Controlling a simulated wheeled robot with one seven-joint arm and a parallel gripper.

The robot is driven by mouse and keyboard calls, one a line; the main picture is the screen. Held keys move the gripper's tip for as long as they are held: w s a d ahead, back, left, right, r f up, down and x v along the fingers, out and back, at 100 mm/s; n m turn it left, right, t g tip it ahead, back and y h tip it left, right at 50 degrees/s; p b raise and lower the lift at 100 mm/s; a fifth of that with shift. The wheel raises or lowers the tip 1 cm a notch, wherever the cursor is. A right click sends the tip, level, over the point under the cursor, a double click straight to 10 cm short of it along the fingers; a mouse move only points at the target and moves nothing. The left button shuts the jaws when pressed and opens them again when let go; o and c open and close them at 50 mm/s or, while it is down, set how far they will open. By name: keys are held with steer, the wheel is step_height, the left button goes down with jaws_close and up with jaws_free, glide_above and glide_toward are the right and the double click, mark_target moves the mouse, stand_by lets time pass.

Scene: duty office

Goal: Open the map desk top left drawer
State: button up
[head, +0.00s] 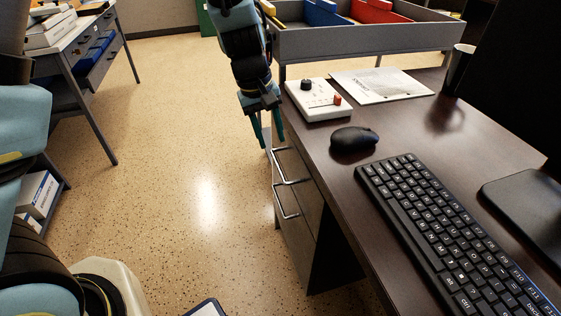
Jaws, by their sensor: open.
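A dark-topped desk (345,195) fills the right side of the head view. Below its left edge are grey drawer fronts with silver bar handles. The upper handle (287,168) belongs to the top drawer (308,180), which looks shut. A second handle (286,203) is below it. My gripper (267,138) points down beside the desk's left edge, just above and beyond the upper handle. Its teal fingers are apart with nothing visible between them. I cannot tell whether a finger touches the drawer front or handle.
On the desk are a white control box (318,100), a mouse (354,139), a keyboard (450,225), a paper (380,86) and a dark mug (458,68). A grey divided tray (365,41) stands behind. Another desk (75,35) is at upper left. Speckled floor between them is clear.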

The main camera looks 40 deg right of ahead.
mark_target(279, 167)
steer(key=f, duration=0.2)
steer(key=d+f, duration=0.1)
steer(key=f, duration=0.2)
steer(key=f+b, duration=0.1)
steer(key=f, duration=0.2)
steer(key=shift+s+d+f, duration=0.25)
steer(key=shift+c, duration=0.2)
jaws_close()
stand_by(0.9)
